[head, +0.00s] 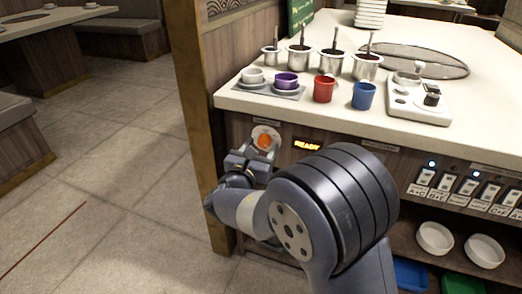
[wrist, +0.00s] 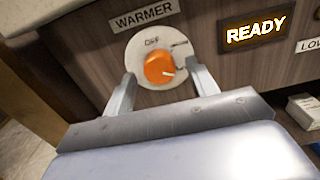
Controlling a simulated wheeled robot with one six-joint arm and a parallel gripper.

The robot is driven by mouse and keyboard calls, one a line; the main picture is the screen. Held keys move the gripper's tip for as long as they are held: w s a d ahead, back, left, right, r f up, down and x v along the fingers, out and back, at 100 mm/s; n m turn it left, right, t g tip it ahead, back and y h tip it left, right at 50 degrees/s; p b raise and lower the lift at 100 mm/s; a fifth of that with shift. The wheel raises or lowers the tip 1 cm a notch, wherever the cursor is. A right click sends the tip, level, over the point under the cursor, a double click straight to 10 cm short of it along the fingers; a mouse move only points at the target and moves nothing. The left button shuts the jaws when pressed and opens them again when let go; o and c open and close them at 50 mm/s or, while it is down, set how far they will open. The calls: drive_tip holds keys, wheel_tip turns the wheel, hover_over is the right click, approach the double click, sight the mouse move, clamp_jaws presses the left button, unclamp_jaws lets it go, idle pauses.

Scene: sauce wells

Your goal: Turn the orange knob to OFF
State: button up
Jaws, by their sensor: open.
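The orange knob (wrist: 158,69) sits on a round white dial plate on the wooden counter front, under a WARMER label (wrist: 144,14). OFF is printed at the upper left of the plate. In the head view the knob (head: 265,141) shows just beyond my gripper (head: 252,151). In the wrist view my gripper (wrist: 163,88) is open, with one finger on each side of the knob's lower part. I cannot tell whether the fingers touch the knob.
A lit READY display (wrist: 256,33) is right of the dial. Above, the counter holds a grey tray (head: 262,91) with cups, a red cup (head: 323,89), a blue cup (head: 363,96) and several metal pots. Several switches (head: 468,186) line the front at right. The floor at left is clear.

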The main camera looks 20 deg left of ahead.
drive_tip(key=shift+w, duration=0.25)
drive_tip(key=c, duration=1)
drive_tip(key=shift+o, duration=0.2)
